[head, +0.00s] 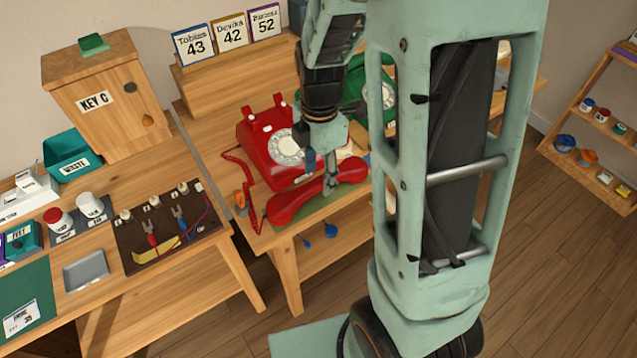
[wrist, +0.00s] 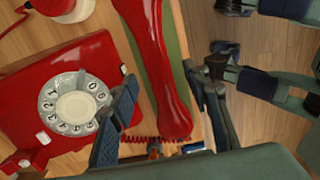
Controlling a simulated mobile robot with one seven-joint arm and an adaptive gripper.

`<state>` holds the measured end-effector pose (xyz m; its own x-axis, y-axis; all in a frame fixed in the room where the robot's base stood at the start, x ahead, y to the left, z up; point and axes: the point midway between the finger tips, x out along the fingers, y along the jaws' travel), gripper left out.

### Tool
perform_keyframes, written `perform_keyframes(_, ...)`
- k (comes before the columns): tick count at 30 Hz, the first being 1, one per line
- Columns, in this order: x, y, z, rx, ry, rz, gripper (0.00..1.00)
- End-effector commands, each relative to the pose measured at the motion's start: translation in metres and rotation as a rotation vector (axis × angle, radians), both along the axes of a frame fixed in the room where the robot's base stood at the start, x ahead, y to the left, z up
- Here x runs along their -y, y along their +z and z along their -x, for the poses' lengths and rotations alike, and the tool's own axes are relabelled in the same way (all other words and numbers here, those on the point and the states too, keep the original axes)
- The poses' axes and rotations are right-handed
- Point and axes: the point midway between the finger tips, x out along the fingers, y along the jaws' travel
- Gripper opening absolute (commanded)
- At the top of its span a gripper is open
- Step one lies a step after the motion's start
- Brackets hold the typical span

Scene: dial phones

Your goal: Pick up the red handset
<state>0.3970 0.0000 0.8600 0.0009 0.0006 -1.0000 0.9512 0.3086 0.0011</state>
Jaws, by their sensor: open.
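The red handset (head: 284,208) lies off its cradle on a green mat (head: 318,207) near the table's front edge. The red dial phone (head: 257,149) stands just behind it, joined by a coiled red cord. My gripper (head: 328,184) is over the handset's middle, pointing down. In the wrist view the open gripper (wrist: 160,82) has one finger on each side of the handset (wrist: 158,60). The left finger is between the handset and the red phone (wrist: 40,100). I cannot tell whether the fingers touch the handset.
A green phone (head: 379,88) stands behind my arm, partly hidden. Number cards (head: 231,33) stand on a wooden block at the back. The left bench holds a key box (head: 100,100), a teal waste bin (head: 68,155) and a dark tool board (head: 168,228). A shelf (head: 597,130) stands at right.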

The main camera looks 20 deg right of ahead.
Motion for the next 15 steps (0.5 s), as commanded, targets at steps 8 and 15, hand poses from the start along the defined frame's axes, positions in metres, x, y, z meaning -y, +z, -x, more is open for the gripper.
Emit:
perform_keyframes(8, 0.001, -0.039, 0.001, -0.003, 0.0, 0.001, 0.43)
perform_keyframes(15, 0.001, -0.041, 0.0, 0.0, 0.0, 0.001, 0.43)
